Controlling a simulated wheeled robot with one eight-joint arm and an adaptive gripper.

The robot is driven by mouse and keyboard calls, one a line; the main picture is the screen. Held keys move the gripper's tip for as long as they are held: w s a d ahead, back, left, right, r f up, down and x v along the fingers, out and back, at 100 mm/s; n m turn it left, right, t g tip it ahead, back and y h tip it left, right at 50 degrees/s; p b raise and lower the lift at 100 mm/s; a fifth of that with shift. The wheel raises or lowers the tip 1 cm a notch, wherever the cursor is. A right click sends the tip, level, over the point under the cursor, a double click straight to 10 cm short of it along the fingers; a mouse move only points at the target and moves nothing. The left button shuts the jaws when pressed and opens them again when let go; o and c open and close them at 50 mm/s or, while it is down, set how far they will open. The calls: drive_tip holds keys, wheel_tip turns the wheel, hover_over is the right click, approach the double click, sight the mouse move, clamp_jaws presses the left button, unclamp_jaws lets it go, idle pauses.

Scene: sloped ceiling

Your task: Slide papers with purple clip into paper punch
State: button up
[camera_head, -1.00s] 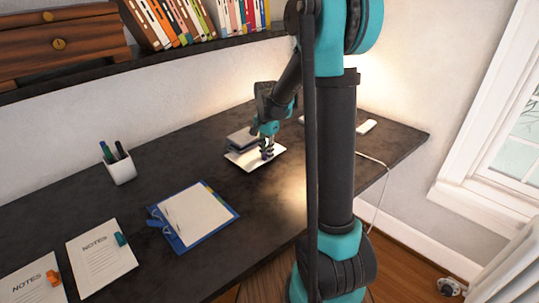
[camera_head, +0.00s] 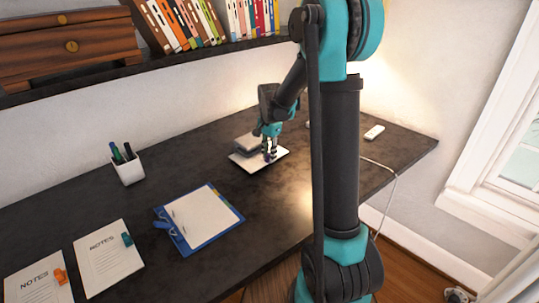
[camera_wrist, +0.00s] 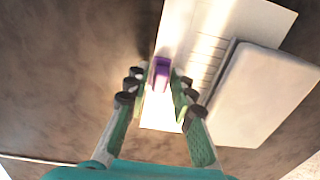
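A stack of white papers (camera_wrist: 220,38) lies on the dark desk. It also shows in the head view (camera_head: 246,165). A purple clip (camera_wrist: 160,69) sits on the papers near their left edge in the wrist view. My gripper (camera_wrist: 160,78) is over the papers, one fingertip close on each side of the clip. I cannot tell whether the fingertips touch the clip. My gripper (camera_head: 270,155) stands over the same papers in the head view. The paper punch seems to be the grey-white block (camera_wrist: 265,95) beside the papers, at the right in the wrist view; its slot is not visible.
A blue clipboard (camera_head: 181,246) with papers lies left of my gripper. Two notes sheets (camera_head: 110,272) with orange and teal clips lie farther left. A pen cup (camera_head: 128,171) stands near the wall. A shelf (camera_head: 200,48) with books hangs above.

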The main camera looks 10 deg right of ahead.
drive_tip(key=o, duration=0.3)
wheel_tip(320, 180, up, 12)
idle(0.6)
